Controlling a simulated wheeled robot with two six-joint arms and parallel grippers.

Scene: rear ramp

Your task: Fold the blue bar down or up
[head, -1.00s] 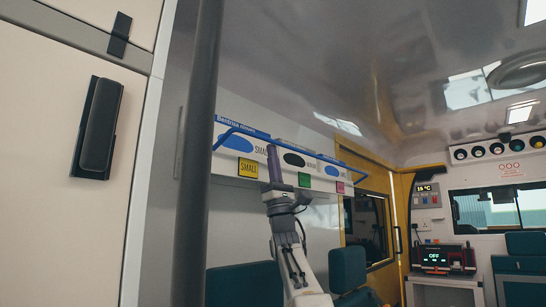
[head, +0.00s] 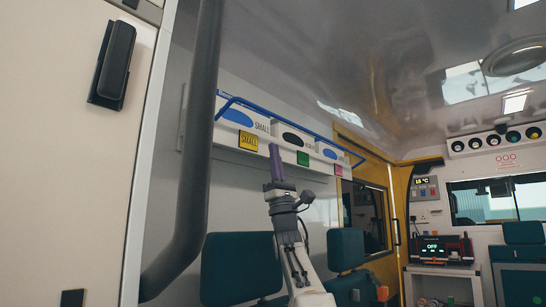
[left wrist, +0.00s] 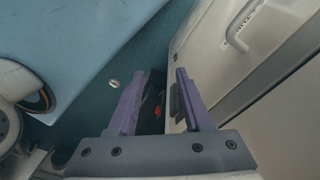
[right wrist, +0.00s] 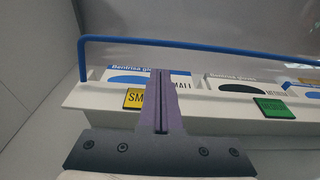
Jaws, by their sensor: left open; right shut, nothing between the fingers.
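The blue bar (head: 285,124) runs along the top front of the white glove dispenser (head: 262,148) on the side wall. In the right wrist view the bar (right wrist: 200,44) spans above the glove boxes, with its left end bent down to the dispenser. My right gripper (head: 274,147) is shut and empty, pointing up in front of the dispenser's face. My left gripper (left wrist: 157,72) is open and empty, seen only in the left wrist view.
A dark vertical pole (head: 204,130) stands left of the dispenser. Teal seats (head: 240,268) are below it. Yellow (head: 248,141) and green (right wrist: 273,107) labels hang on the dispenser front. In the left wrist view, a white door with a handle (left wrist: 238,28) is at right.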

